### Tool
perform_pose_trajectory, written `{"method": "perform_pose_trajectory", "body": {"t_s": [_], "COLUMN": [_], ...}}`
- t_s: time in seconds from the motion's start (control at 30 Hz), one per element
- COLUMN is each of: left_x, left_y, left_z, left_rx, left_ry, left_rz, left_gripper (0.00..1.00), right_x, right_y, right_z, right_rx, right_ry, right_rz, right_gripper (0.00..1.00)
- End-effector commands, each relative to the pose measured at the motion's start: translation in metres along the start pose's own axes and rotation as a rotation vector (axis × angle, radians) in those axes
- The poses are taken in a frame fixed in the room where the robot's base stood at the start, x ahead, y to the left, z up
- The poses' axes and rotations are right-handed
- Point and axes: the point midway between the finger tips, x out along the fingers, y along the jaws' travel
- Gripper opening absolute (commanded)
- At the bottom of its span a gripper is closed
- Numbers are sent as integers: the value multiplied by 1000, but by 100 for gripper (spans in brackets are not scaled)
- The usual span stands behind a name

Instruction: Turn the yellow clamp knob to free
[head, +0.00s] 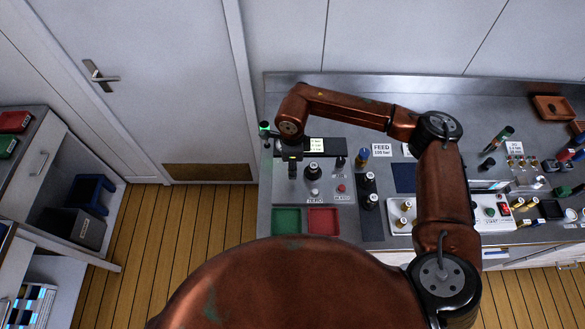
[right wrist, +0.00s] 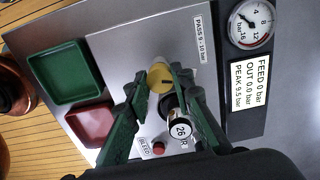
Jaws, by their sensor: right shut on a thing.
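The yellow clamp knob (right wrist: 160,77) shows between the green fingertips of my right gripper (right wrist: 161,82) in the right wrist view. The fingers are shut on it, one on each side. A dark cylinder with a white top marked 26 (right wrist: 180,129) stands beside the knob, between the fingers in the picture. In the head view my right gripper (head: 292,168) points down over the left part of the grey panel (head: 280,190), and the knob is hidden beneath it. My left gripper is not in view.
A green tray (right wrist: 66,72) and a red tray (right wrist: 91,124) lie beside the panel. A red bleed button (right wrist: 158,148) is close to the gripper. A gauge (right wrist: 250,23) sits above a label reading feed 0 bar (right wrist: 249,84). Several bottles and fittings crowd the bench's right side.

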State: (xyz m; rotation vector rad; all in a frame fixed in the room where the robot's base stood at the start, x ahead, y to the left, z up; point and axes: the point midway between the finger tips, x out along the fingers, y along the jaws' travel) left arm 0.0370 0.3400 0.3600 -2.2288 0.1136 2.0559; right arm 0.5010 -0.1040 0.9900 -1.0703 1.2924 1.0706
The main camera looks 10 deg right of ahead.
Motion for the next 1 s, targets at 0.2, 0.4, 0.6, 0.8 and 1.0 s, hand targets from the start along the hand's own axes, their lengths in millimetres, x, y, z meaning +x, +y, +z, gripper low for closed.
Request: {"method": "perform_pose_trajectory", "body": {"t_s": [0.2,0.4,0.6,0.8,1.0], "left_x": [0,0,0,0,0], "left_y": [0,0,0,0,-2], "left_z": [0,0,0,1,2], "left_rx": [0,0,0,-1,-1], "left_ry": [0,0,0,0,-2], "left_rz": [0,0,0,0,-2], "left_gripper": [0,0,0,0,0], "right_x": [0,0,0,0,-10], "right_y": [0,0,0,0,-1], "right_z": [0,0,0,0,0], "right_rx": [-4,-4,-3,-2,-2], "right_ry": [0,0,0,0,-2], "right_rz": [-1,-1,-1,0,-2], "right_gripper": [0,26,39,39,39]}}
